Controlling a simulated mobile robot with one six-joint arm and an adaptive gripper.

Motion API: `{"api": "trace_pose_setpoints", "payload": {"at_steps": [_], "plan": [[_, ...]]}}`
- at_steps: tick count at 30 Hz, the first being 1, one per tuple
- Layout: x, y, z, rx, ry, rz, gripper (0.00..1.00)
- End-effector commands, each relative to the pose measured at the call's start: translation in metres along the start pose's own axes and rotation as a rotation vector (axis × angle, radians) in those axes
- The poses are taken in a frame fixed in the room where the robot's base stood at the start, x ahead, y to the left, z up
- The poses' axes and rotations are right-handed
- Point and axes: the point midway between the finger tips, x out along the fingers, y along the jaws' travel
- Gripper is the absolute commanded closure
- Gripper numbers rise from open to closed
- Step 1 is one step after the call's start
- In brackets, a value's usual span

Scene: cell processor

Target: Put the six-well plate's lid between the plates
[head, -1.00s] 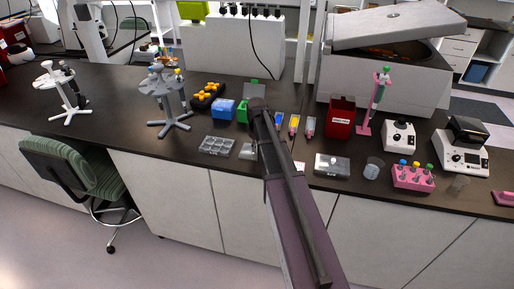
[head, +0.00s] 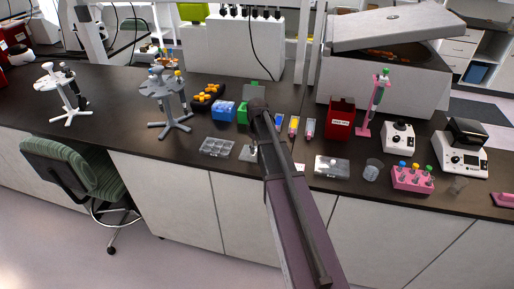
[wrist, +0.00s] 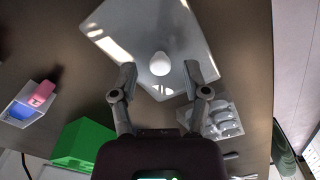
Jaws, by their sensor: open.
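In the wrist view my gripper (wrist: 159,74) is open, its two fingers on either side of a white round knob (wrist: 160,63) on a clear lid (wrist: 125,20). The fingers appear apart from the knob. In the head view the lid (head: 247,154) is partly hidden behind my arm, as are the fingers. An uncovered six-well plate (head: 217,147) lies just left of it on the bench; it also shows at lower right in the wrist view (wrist: 228,122). Another flat plate with a pale knob on top (head: 332,168) lies right of my arm.
A green box (head: 243,113) and a blue rack (head: 223,111) stand behind the six-well plate. Colourful small boxes (head: 293,125) and a red bin (head: 340,118) stand behind and right. A beaker (head: 372,169) and pink rack (head: 412,178) are farther right. Bare bench (head: 110,120) lies left.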

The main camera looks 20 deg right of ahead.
Motion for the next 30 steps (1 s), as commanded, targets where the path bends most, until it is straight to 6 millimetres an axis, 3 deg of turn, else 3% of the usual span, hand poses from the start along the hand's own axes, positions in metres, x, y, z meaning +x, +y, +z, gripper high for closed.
{"api": "trace_pose_setpoints", "payload": {"at_steps": [30], "plan": [[-0.088,0.000,0.000,0.000,0.000,0.000,0.40]]}}
